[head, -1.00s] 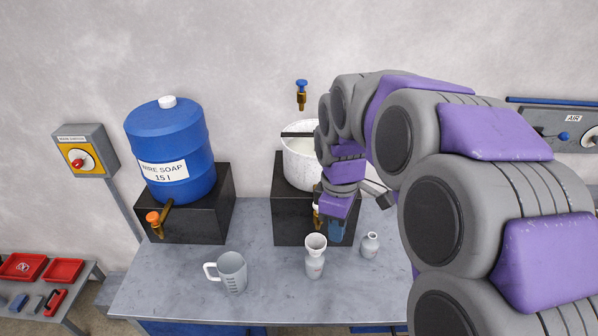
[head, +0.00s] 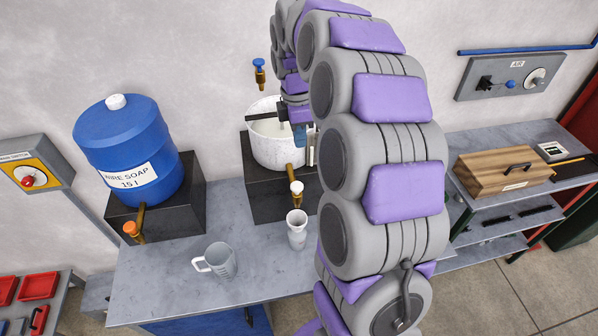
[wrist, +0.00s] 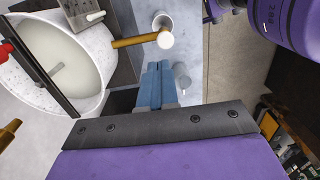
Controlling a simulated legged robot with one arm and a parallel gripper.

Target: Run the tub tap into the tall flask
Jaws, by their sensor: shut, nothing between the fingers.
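The white speckled tub (head: 262,152) holds pale liquid and stands on a black block. Its brass tap (head: 290,172) has a white knob and points forward; the tap also shows in the wrist view (wrist: 135,41). The tall flask (head: 297,236), pale with a flared mouth, stands upright on the bench below the tap. Its open mouth shows just past the knob in the wrist view (wrist: 162,21). No stream is visible. My gripper (wrist: 155,72) has its blue fingers shut and empty, beside the tub and apart from the tap and flask. In the head view my arm partly hides it.
A grey jug (head: 222,263) stands left of the flask. A blue soap barrel (head: 130,150) with an orange-knobbed tap stands left. A dark bar crosses the tub.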

